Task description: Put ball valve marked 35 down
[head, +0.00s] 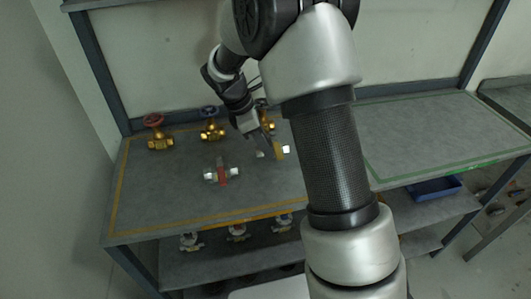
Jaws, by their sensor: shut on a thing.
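My gripper (267,138) is shut on a ball valve with a yellow handle (279,151) and silver ends, over the left half of the bench. Part of this valve is hidden by the gripper. I cannot tell if it touches the bench top. Another ball valve, silver with a red handle (222,174), lies on the bench to the left and nearer to me. No number can be read on either valve.
Brass gate valves with a red wheel (158,142) and a dark blue wheel (211,129) stand along the back; another brass one is partly hidden behind my gripper. Several silver valves (237,232) sit on the lower shelf. The green-outlined right side (440,135) is clear.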

